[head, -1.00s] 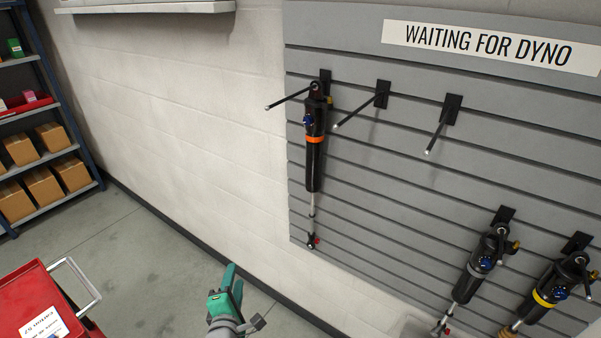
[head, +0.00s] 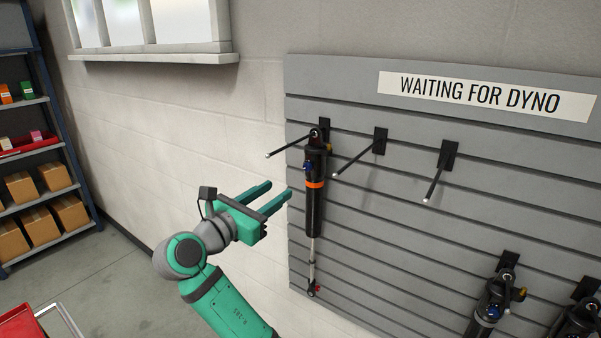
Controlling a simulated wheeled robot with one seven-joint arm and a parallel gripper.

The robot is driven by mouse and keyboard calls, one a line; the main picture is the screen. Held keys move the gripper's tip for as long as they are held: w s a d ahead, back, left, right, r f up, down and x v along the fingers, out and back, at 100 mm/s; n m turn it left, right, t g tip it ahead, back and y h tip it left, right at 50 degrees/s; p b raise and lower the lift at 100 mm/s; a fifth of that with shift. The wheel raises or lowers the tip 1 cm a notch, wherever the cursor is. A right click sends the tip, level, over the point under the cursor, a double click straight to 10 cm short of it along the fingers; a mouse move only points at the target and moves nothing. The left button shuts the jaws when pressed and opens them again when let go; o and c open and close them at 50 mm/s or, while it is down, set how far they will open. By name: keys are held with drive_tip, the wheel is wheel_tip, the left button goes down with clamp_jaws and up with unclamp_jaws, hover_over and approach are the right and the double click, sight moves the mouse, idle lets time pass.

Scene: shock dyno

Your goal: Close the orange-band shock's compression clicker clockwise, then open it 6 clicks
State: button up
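The orange-band shock (head: 315,205) hangs upright from a hook at the upper left of the grey slatted wall panel. It has a black body, an orange band, a blue knob (head: 307,167) on its left side near the top, and a small red part (head: 317,288) at its lower end. Which knob is the compression clicker I cannot tell. My green gripper (head: 279,194) is raised just left of the shock, at about the band's height in the picture. Its two fingers are apart with nothing between them. It does not appear to touch the shock.
Two empty hooks (head: 437,178) stick out right of the shock. Two more shocks (head: 488,303) hang low at the right. The panel (head: 400,235) carries a "WAITING FOR DYNO" sign (head: 487,95). A window ledge (head: 155,57), a shelf rack (head: 70,160) and a red cart (head: 22,325) are at the left.

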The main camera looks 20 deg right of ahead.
sight(306, 168)
drive_tip(key=shift+h, duration=0.3)
drive_tip(key=x, duration=0.3)
drive_tip(key=r+x, duration=0.1)
drive_tip(key=x, duration=0.7)
drive_tip(key=shift+s+d+r, duration=0.15)
drive_tip(key=shift+s+d, duration=0.05)
drive_tip(key=shift+s, duration=0.1)
clamp_jaws()
